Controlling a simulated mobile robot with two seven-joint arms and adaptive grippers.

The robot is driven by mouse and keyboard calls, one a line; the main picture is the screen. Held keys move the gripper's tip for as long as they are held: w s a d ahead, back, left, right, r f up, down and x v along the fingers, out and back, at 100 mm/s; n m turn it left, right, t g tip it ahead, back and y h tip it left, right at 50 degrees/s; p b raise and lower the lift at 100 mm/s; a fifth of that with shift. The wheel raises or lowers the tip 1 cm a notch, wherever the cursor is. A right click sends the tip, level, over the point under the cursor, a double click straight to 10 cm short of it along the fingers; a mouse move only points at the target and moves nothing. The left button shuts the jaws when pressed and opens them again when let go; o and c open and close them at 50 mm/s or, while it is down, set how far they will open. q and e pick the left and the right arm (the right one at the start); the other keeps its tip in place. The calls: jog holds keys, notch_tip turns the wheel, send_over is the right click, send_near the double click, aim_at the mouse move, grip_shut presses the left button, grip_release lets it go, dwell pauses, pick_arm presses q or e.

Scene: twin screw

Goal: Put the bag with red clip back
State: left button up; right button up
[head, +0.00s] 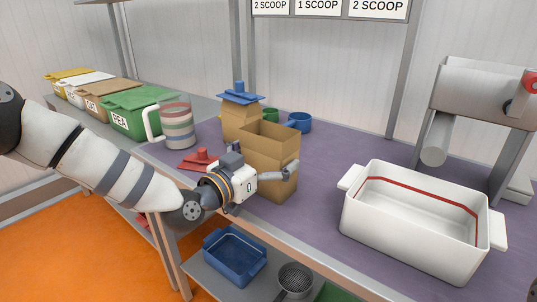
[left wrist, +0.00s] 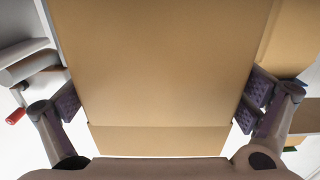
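An open-topped brown paper bag (head: 270,150) stands upright on the purple bench top in the head view, with no clip on it. A red clip (head: 203,158) lies on the bench to its left. My left gripper (head: 264,164) comes in from the left at the bag's middle. In the left wrist view the bag (left wrist: 160,65) fills the space between the fingers, and the finger pads (left wrist: 155,108) meet both its sides. The gripper looks shut on it. My right gripper is out of view.
A brown bag with a blue clip (head: 240,115) stands right behind. A striped jug (head: 177,126) and lidded bins (head: 140,118) are at left, mugs (head: 299,122) behind. A white bin (head: 408,225) stands at right by a dispenser (head: 480,92). A blue tray (head: 235,256) is below.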

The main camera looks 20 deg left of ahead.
pick_arm(q)
jog(key=shift+s+r, duration=0.1)
jog(key=shift+r, duration=0.15)
jog(key=p+v, duration=0.2)
jog(key=v, duration=1)
jog(key=s+d+f+n+g+y, duration=0.15)
jog(key=s+f+g, duration=0.35)
jog(key=s+f, duration=0.5)
jog(key=s+d+f+n+g, duration=0.1)
jog(key=s+d+f+g, duration=0.35)
jog(key=f, duration=0.85)
jog(key=s+a+f+g+y, duration=0.1)
jog(key=s+a+f+g, duration=0.1)
jog(key=s, duration=0.6)
jog(key=s+a+f+n+g+y, duration=0.1)
jog(key=s+a+f+g+y, duration=0.1)
jog(key=s, duration=0.7)
jog(key=s+a+f+n+g+y, duration=0.1)
jog(key=s+a+f+g, duration=0.1)
jog(key=s+g, duration=0.4)
jog(key=shift+s+a+f+y+p, duration=0.35)
jog(key=shift+s+a, duration=0.3)
jog(key=shift+s, duration=1.1)
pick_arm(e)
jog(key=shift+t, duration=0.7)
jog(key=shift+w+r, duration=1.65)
